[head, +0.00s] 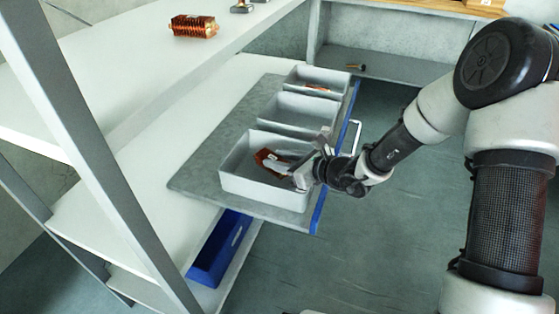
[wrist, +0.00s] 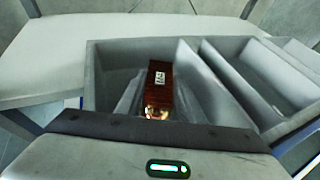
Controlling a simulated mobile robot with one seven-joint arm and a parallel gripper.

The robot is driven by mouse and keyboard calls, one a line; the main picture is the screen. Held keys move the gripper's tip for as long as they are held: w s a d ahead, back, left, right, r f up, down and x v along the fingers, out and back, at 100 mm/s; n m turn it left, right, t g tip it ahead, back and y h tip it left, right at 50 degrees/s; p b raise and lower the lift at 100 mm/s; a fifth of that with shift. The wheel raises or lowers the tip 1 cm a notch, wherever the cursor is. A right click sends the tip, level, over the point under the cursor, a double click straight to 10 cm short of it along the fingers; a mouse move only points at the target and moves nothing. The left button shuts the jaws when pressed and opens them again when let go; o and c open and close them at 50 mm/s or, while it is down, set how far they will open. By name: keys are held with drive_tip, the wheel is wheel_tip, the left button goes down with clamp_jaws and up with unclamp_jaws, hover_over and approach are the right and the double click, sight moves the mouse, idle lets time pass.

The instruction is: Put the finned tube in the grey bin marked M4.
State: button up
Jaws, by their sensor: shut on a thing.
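My gripper (head: 282,168) reaches over the right wall of the nearest grey bin (head: 262,187). It is shut on a red-brown piece (head: 264,156) with a white label, held inside that bin. In the wrist view the piece (wrist: 159,88) sits between the two grey fingers, with a shiny copper-coloured near end; its label is too small to read surely. Whether it touches the bin floor I cannot tell. A ribbed copper-coloured piece with fins (head: 194,26) lies on the upper shelf. No M4 mark is legible on any bin.
Two more grey bins, a middle one (head: 262,109) and a far one (head: 290,80) with something orange inside (head: 316,87), stand in line on a grey blue-edged board (head: 200,181). A blue bin (head: 217,250) is below. A slanted shelf post (head: 100,150) stands left.

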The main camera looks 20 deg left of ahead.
drive_tip(key=shift+s+d+f+b, duration=0.1)
drive_tip(key=shift+s+f+b, duration=0.05)
drive_tip(key=shift+f+b, duration=0.5)
drive_tip(key=o, duration=1.3)
drive_tip(key=shift+d+f, duration=0.1)
drive_tip(key=shift+f, duration=0.15)
drive_tip(key=shift+r+p, duration=0.3)
drive_tip(key=shift+r, duration=0.05)
drive_tip(key=p+v, duration=0.1)
drive_tip(key=v, duration=0.5)
drive_tip(key=r+p+v, duration=0.1)
drive_tip(key=p+v, duration=0.1)
drive_tip(key=v, duration=0.4)
drive_tip(key=shift+a+r, duration=0.15)
drive_tip(key=shift+a, duration=0.05)
